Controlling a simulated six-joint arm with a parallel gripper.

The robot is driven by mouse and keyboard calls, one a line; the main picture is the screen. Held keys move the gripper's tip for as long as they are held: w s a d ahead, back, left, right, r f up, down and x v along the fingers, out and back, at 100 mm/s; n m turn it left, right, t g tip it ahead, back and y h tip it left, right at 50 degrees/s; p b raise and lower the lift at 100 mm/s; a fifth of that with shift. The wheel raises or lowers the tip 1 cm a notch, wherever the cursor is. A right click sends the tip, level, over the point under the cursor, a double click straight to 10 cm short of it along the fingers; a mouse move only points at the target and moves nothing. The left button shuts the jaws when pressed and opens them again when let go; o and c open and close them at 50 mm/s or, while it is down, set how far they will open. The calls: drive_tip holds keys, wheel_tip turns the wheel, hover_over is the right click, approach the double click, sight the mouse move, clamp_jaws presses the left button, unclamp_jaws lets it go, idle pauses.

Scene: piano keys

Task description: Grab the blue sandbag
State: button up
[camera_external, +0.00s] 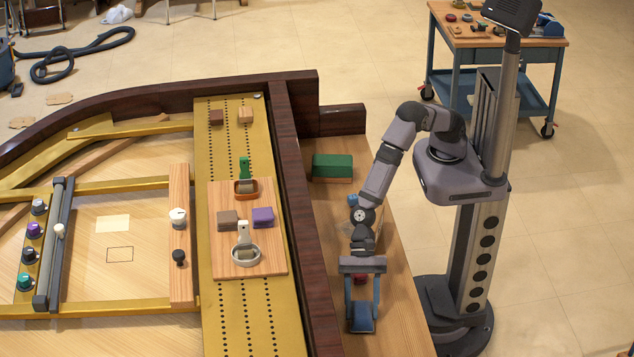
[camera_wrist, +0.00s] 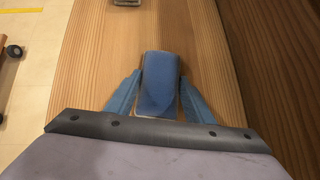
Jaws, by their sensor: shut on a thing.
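The blue sandbag (camera_external: 361,317) is a small blue block over the wooden ledge at the front right of the piano. It also shows in the wrist view (camera_wrist: 159,80), upright in the picture and between the two blue fingers. My gripper (camera_external: 362,305) points down and is shut on the sandbag, with one finger at each side.
A dark wooden rail (camera_external: 300,220) runs along the left, beyond which a board (camera_external: 225,263) holds several small blocks and tools. A blue cart (camera_external: 490,75) stands behind.

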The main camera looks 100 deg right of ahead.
sight(362, 305)
drive_tip(key=shift+r, duration=0.1)
wheel_tip(362, 305, up, 10)
drive_tip(key=p, duration=0.2)
drive_tip(key=shift+p, duration=0.35)
